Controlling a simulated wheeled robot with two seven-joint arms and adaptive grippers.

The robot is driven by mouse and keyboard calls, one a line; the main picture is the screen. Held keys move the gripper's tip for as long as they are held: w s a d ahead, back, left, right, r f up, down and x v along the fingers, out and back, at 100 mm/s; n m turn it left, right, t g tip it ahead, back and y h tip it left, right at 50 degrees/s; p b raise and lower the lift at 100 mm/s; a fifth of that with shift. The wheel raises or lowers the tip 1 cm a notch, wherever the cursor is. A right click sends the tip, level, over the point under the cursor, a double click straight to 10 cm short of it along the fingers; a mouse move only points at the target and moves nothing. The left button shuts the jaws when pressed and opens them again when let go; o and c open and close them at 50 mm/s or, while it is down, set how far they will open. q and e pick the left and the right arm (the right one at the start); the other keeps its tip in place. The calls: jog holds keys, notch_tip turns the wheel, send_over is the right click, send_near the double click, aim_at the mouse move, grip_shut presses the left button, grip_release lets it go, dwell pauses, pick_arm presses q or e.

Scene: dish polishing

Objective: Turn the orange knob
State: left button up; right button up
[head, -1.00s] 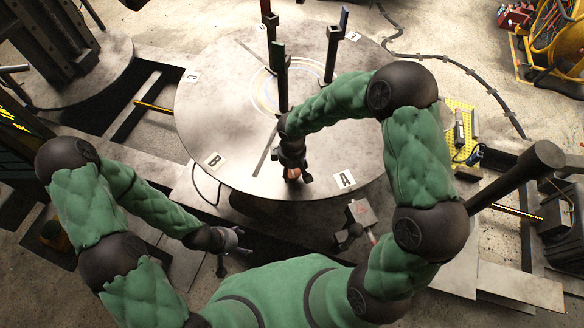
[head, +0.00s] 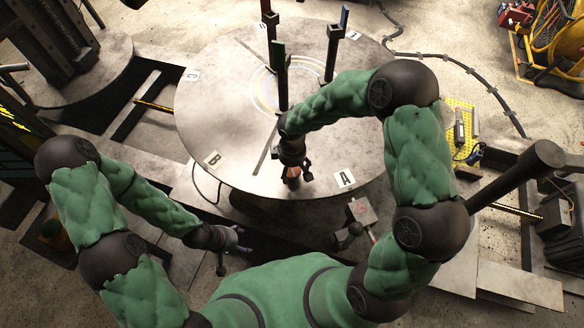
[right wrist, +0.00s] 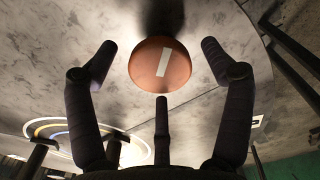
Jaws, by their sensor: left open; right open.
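The orange knob (right wrist: 160,66) is round with a white stripe across its face, seen in the right wrist view. It shows only partly in the head view (head: 292,172), below my right gripper near the front edge of the round metal table (head: 225,130). My right gripper (right wrist: 158,72) is open. Two of its dark fingers stand on either side of the knob with visible gaps, and a third finger points at it from below in the picture. My left gripper (head: 232,244) is open and empty, low at the left, away from the table.
White cards A (head: 345,179), B (head: 212,159) and C (head: 193,75) lie around the table's rim. Several dark upright posts, one with a green piece (head: 279,58), stand on the table's far half. A grey box with a red mark (head: 361,211) is just in front of the table.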

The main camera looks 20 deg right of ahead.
aim_at(292, 170)
notch_tip(292, 170, up, 12)
jog(key=shift+f, duration=0.15)
dwell(1.7)
